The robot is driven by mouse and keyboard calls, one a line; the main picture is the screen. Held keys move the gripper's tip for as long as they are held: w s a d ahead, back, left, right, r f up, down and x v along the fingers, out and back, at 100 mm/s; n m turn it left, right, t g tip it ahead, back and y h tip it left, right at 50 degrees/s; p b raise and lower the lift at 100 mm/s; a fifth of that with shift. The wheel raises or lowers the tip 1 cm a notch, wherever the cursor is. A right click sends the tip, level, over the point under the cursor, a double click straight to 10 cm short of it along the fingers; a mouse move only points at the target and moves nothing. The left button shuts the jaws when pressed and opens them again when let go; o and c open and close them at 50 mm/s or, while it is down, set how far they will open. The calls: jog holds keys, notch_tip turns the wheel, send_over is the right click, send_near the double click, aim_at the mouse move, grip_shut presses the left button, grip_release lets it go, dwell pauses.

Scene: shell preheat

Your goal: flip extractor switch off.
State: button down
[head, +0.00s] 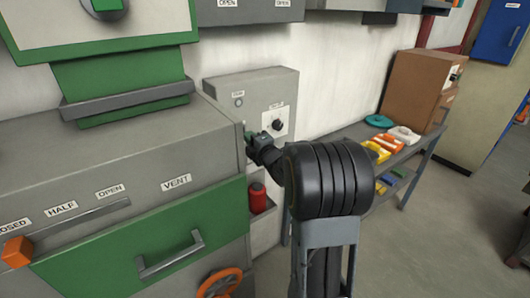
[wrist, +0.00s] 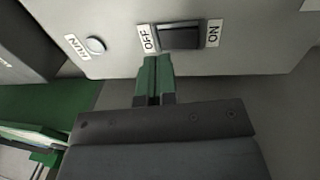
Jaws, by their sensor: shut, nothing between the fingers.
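The extractor switch (wrist: 181,37) is a dark rocker on a grey control box, with an OFF label (wrist: 149,39) at its left end and an ON label (wrist: 213,33) at its right end in the wrist view. I cannot tell which side is pressed in. My gripper (wrist: 153,60) is shut and empty. Its green fingertips are just below the OFF end of the switch; whether they touch is unclear. In the head view my gripper (head: 249,137) is at the front of the grey box (head: 255,88), and the switch is hidden there.
A round RUN lamp (wrist: 95,45) sits left of the switch. In the head view a black knob (head: 278,125) is on the box. A grey and green cabinet (head: 120,170) stands close on the left, with a red canister (head: 257,198) beside it. A bench (head: 350,130) stands right.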

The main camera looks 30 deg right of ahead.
jog(key=s+d+r+b, duration=0.1)
jog(key=s, duration=0.9)
jog(key=shift+s+b, duration=0.15)
jog(key=shift+b, duration=0.2)
jog(key=s+d+f+m+g+h, duration=0.1)
jog(key=d+f+m+g+h, duration=0.4)
jog(key=m, duration=0.3)
jog(key=s+a+f+m+g+h, duration=0.1)
jog(key=s+f+m+g+h, duration=0.1)
jog(key=s+f+m+g, duration=0.6)
jog(key=s+a+r+m+g+y, duration=0.1)
jog(key=s+a, duration=0.3)
jog(key=a, duration=0.5)
jog(key=s+a+m+g+y, duration=0.1)
jog(key=s+a+y, duration=0.3)
jog(key=a, duration=0.6)
jog(key=shift+s+a+r+m+g, duration=0.15)
jog(key=shift+a+r+m+g, duration=0.05)
jog(key=shift+r+m+g, duration=0.25)
jog(key=c, duration=1.8)
grip_release()
jog(key=shift+f, duration=0.1)
jog(key=shift+c, duration=0.2)
